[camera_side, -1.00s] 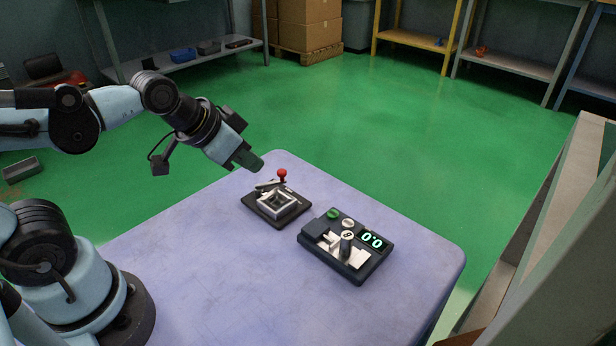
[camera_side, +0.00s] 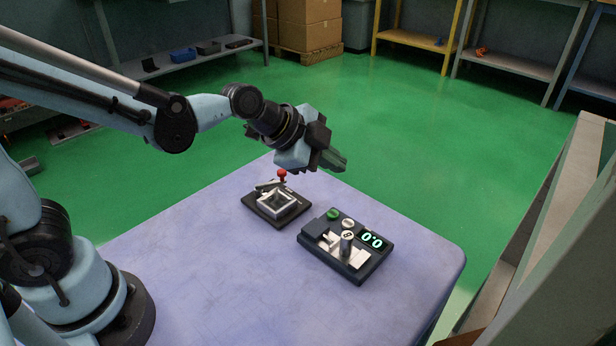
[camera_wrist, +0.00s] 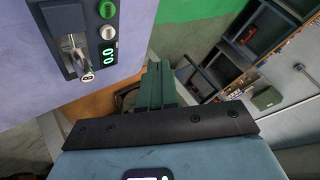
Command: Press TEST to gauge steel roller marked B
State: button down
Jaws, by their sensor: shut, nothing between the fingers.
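The dark gauge block (camera_side: 345,262) sits on the lavender cart top, with a green button (camera_side: 333,214), a pale round button (camera_side: 348,223) and a display (camera_side: 372,240) reading 0.0. The steel roller marked B (camera_side: 347,243) stands upright in the gauge's metal seat. In the wrist view the gauge (camera_wrist: 60,42) is at the upper left, with the roller (camera_wrist: 87,76), the green button (camera_wrist: 107,9) and the display (camera_wrist: 109,56). My gripper (camera_side: 341,164) is shut and empty, in the air above and behind the gauge, apart from it. It also shows in the wrist view (camera_wrist: 158,68).
A dark fixture (camera_side: 276,206) with a square metal frame and a red-knobbed lever (camera_side: 282,174) stands left of the gauge, close below my gripper. The cart top (camera_side: 210,255) is clear in front. A pale upright frame (camera_side: 560,220) stands to the right.

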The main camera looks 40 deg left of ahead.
aim_at(329, 216)
jog(key=shift+f, duration=0.15)
jog(key=shift+f, duration=4.25)
jog(key=shift+f, duration=0.2)
jog(key=shift+f, duration=0.25)
jog(key=shift+f, duration=0.35)
jog(key=shift+r, duration=0.8)
jog(key=shift+r, duration=0.1)
jog(key=shift+r, duration=2.4)
